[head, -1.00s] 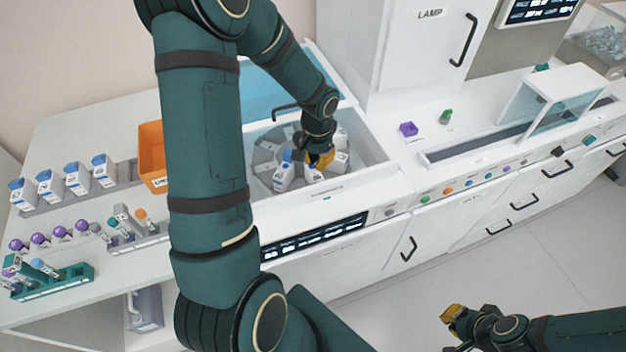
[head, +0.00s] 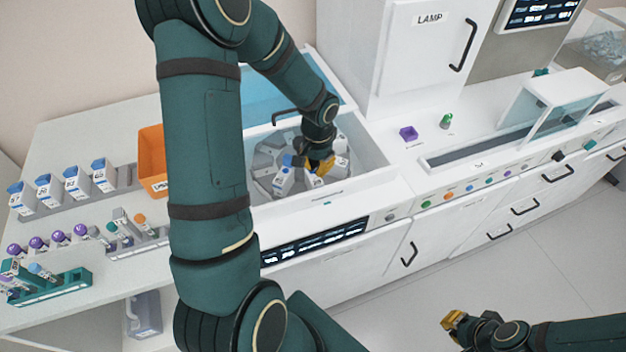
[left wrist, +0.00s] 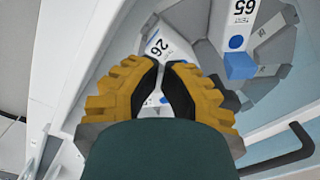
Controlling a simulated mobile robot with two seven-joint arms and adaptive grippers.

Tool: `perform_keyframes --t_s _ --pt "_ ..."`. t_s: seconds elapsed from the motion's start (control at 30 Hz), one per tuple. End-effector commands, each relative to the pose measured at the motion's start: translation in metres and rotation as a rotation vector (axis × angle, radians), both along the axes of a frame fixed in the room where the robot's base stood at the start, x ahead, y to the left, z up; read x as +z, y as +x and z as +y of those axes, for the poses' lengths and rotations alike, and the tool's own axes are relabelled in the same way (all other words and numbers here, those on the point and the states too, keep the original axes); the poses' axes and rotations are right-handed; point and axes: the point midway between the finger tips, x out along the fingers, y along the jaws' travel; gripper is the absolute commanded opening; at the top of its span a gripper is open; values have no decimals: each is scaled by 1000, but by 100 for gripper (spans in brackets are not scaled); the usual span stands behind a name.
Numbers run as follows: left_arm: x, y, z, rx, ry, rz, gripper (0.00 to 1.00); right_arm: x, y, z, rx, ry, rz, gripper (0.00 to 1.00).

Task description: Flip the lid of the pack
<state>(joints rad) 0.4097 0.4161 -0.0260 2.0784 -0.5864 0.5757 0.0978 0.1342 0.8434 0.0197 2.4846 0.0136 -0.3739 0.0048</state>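A grey carousel (head: 262,161) sits in the recessed white basin and holds white packs. One white pack (head: 283,181) with a blue lid stands left of my left gripper (head: 322,168), which is down among the packs. In the left wrist view, a pack marked 26 (left wrist: 172,42) lies just beyond and partly under the yellow fingers (left wrist: 164,72). Their tips nearly meet; white and blue show between the pads, and no pack is clearly gripped. A pack marked 65 (left wrist: 238,18) with a blue lid (left wrist: 241,66) is to the right. My right gripper (head: 452,320) is apart from everything, low at right.
The basin's white front rim (head: 345,187) is close to my left gripper. An orange bin (head: 152,160), several blue-capped bottles (head: 75,182) and tube racks (head: 60,287) stand left. A purple cup (head: 408,133) is on the counter at right.

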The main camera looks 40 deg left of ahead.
Motion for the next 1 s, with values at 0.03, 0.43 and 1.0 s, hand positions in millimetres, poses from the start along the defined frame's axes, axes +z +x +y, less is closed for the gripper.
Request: perform_keyframes --t_s 0.03,0.43,1.0 --pt "0 0 0 0 0 0 0 0 0 0 0 0 0 0" --pt "0 0 0 0 0 0 0 0 0 0 0 0 0 0" --pt "-9 0 0 0 0 0 0 -8 0 0 0 0 0 0"
